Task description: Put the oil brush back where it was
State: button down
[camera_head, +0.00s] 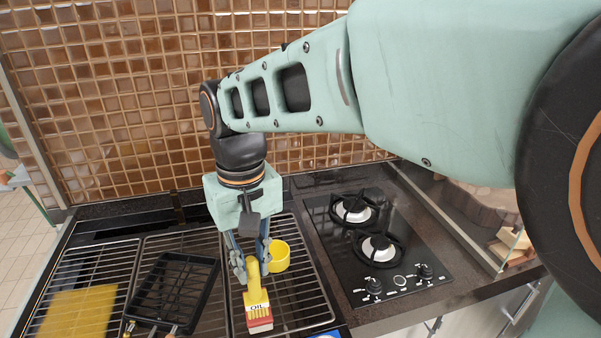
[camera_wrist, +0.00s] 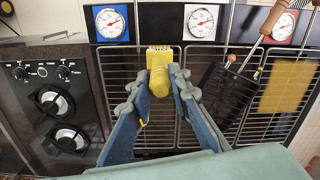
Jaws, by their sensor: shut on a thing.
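The oil brush (camera_head: 258,308) is yellow with a white "OIL" label and a red-and-yellow striped end, which points toward the grill's front. My gripper (camera_head: 252,262) is shut on its yellow handle and holds it over the right-hand grate. In the wrist view, the brush (camera_wrist: 159,60) shows between the fingertips of my gripper (camera_wrist: 158,84). A yellow cup (camera_head: 279,256) stands on the grate just right of my gripper. In the wrist view, a rounded yellow shape between the fingers is partly hidden; I cannot tell how much is cup or handle.
A black pan-like tray (camera_head: 176,289) lies on the middle grate, with a handle toward the front. A yellow slab (camera_head: 76,312) lies on the left grate. A two-burner hob (camera_head: 378,245) is at right. A brown tiled wall (camera_head: 120,100) stands behind. Gauges (camera_wrist: 202,22) line the front.

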jog(key=shift+w+a, duration=0.1)
jog(key=shift+w, duration=0.1)
jog(key=shift+w+f, duration=0.1)
jog(key=shift+w, duration=0.1)
jog(key=w+d+f+b, duration=0.8)
jog(key=w+d+f, duration=0.1)
jog(key=f, duration=0.3)
jog(key=shift+w+f, duration=0.4)
jog(key=shift+w, duration=0.15)
jog(key=shift+d, duration=0.15)
jog(key=shift+f+b, duration=0.15)
jog(key=shift+b, duration=0.2)
jog(key=c, duration=1.8)
grip_release()
